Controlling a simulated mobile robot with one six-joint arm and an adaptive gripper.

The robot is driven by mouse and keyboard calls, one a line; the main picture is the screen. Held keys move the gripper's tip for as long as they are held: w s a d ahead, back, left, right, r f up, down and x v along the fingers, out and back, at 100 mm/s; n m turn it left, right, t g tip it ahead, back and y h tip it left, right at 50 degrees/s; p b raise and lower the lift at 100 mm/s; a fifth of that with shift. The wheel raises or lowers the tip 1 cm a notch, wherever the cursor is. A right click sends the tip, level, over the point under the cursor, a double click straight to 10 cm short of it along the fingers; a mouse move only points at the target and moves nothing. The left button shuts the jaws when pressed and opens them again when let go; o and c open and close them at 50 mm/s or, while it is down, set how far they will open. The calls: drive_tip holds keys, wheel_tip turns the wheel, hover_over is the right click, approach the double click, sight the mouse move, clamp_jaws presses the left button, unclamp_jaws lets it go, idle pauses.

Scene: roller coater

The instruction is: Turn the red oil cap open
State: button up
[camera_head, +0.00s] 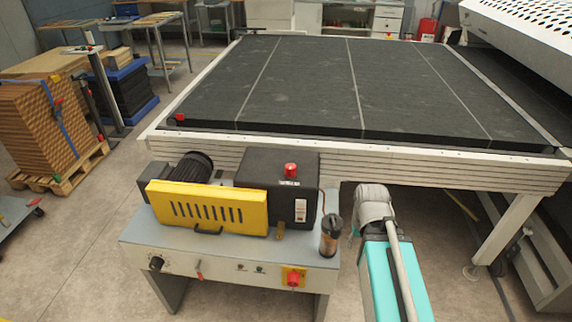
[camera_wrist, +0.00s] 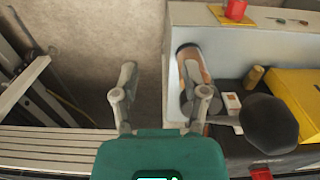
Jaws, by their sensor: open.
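The red oil cap (camera_head: 290,170) stands upright on top of the black box of the pump unit (camera_head: 262,182), left of my arm. A red piece (camera_wrist: 261,173) at the bottom edge of the wrist view looks like this cap, mostly cut off. My gripper (camera_wrist: 159,72) is open and empty in the wrist view, its fingers wide apart over bare floor and the cabinet's end. It is apart from the cap. In the head view my arm stands right of the unit, and the fingers are not clearly visible.
A clear cylinder with a dark top (camera_head: 330,238) stands on the cabinet's right end, close to my arm. A yellow guard (camera_head: 207,208) fronts the unit. The large machine bed (camera_head: 350,90) lies behind. A red knob (camera_head: 293,279) sits on the cabinet front.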

drive_tip(key=shift+w+d, duration=0.15)
drive_tip(key=shift+d, duration=0.2)
drive_tip(key=o, duration=0.5)
drive_tip(key=shift+d+r, duration=0.1)
drive_tip(key=shift+r, duration=0.1)
drive_tip(key=shift+c, duration=0.2)
drive_tip(key=w+a+r+m+p, duration=0.15)
drive_tip(key=w+r+p, duration=0.25)
drive_tip(key=r+p, duration=0.5)
drive_tip(key=w+a+r+m+p, duration=0.15)
drive_tip(key=w+r+p, duration=0.25)
drive_tip(key=r+p, duration=0.55)
drive_tip(key=w+a+m, duration=1.5)
drive_tip(key=w+a, duration=0.3)
drive_tip(key=a, duration=0.1)
drive_tip(key=shift+w+m, duration=0.2)
drive_tip(key=shift+m, duration=0.1)
drive_tip(key=shift+f, duration=0.15)
